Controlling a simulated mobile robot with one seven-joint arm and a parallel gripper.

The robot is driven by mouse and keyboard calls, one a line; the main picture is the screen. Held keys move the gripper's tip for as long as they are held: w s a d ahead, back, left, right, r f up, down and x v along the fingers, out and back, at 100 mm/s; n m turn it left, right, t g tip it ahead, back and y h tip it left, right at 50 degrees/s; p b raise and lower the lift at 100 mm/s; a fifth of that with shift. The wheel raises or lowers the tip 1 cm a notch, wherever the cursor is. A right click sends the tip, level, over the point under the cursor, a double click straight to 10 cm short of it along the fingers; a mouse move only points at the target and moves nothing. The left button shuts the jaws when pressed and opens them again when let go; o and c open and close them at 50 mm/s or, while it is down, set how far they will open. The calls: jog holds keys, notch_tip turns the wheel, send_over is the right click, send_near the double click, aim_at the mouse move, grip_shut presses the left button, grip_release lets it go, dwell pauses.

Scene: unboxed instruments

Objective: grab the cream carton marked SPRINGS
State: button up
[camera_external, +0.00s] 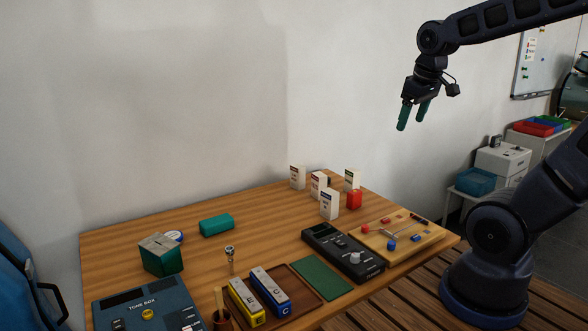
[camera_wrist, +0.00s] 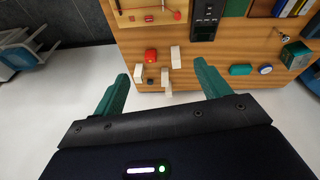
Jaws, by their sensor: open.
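Several cream cartons stand upright at the back right of the table in the external view: a front one (camera_external: 329,204), one just behind it (camera_external: 318,182), a back-left one (camera_external: 297,177) and a right one (camera_external: 351,177). Their labels are too small to read, so I cannot tell which is marked SPRINGS. In the wrist view cartons show from above, one (camera_wrist: 175,57) and another (camera_wrist: 138,74) among them. My gripper (camera_external: 411,123) is open and empty, high above and to the right of the cartons. Its green fingers also show in the wrist view (camera_wrist: 162,71).
A red block (camera_external: 354,199) stands close to the right carton. A dark device (camera_external: 342,250) and a wooden board with coloured pieces (camera_external: 402,236) lie in front. A teal block (camera_external: 216,225) and a green box (camera_external: 161,256) are at left. A wall rises behind the table (camera_external: 262,215).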

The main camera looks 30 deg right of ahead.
jog(key=w+d+f+n+g+h, duration=0.1)
jog(key=w+d+f+n, duration=0.1)
jog(key=w, duration=0.3)
jog(key=w+d+f+n+g+h, duration=0.1)
jog(key=w+d+f, duration=0.15)
jog(key=w, duration=0.25)
jog(key=n+g+h, duration=0.2)
jog(key=n+h, duration=0.8)
jog(key=n, duration=0.2)
send_over(350, 170)
jog(key=s, duration=0.2)
notch_tip(350, 170, down, 20)
jog(key=shift+w+r, duration=0.15)
jog(key=shift+r, duration=0.05)
jog(key=shift+w+f+n+h, duration=0.4)
jog(key=shift+w+f+n, duration=0.1)
jog(key=shift+w, duration=0.15)
jog(key=shift+f, duration=2.05)
jog(key=f, duration=0.3)
jog(key=shift+d, duration=0.2)
jog(key=shift+x, duration=0.75)
jog(key=shift+d+f, duration=0.1)
jog(key=shift+d, duration=0.45)
jog(key=c, duration=1.1)
